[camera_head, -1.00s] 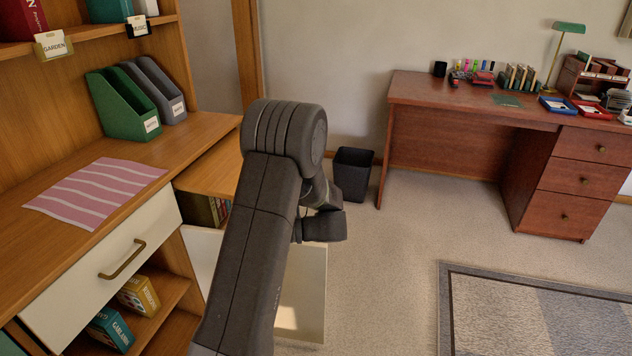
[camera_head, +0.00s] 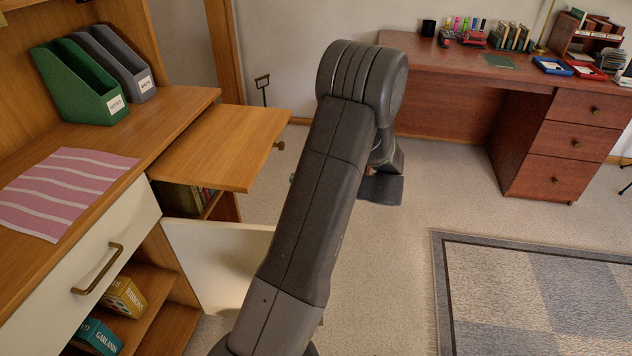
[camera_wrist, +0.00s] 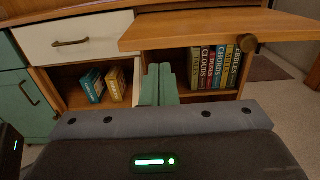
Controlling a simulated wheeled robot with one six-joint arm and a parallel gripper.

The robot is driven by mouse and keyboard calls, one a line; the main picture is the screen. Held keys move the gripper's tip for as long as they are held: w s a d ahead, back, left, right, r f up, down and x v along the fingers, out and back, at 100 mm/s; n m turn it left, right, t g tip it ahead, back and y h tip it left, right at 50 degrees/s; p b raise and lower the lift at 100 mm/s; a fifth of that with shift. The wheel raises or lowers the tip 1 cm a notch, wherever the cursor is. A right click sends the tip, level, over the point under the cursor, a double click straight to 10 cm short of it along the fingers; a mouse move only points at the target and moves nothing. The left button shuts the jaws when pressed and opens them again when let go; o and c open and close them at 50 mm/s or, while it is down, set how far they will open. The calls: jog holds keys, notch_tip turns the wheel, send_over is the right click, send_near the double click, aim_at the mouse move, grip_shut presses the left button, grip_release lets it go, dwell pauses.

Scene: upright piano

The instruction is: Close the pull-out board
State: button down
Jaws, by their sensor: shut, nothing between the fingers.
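The pull-out board (camera_head: 225,145) is a flat wooden leaf sticking out from the cabinet under its top, with a round knob (camera_head: 279,145) on its front edge. In the wrist view the board (camera_wrist: 205,30) spans the upper right, its dark knob (camera_wrist: 249,43) at the right. My gripper (camera_wrist: 159,72) shows there as two green fingers, shut together and empty, pointing at the cabinet. The fingers appear below the board's edge and left of the knob, apart from both. In the head view my arm mostly hides the gripper.
Below the board, a white cabinet door (camera_head: 220,255) stands open before a shelf of books (camera_wrist: 215,66). A white drawer (camera_head: 85,275) with a brass handle is shut at left. A red-brown desk (camera_head: 465,110) and a rug (camera_head: 530,290) lie right, with bare carpet between.

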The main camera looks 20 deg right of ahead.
aim_at(173, 159)
jog(key=b+x, duration=0.1)
jog(key=x, duration=0.7)
jog(key=shift+w, duration=0.1)
jog(key=shift+a, duration=0.1)
jog(key=p+x, duration=0.3)
jog(key=x, duration=2.3)
jog(key=shift+w+a+f, duration=0.1)
jog(key=shift+w+a, duration=0.15)
jog(key=shift+a, duration=0.05)
jog(key=shift+w+a, duration=0.15)
jog(key=shift+a, duration=0.05)
jog(key=shift+w+r, duration=0.1)
jog(key=shift+r, duration=0.15)
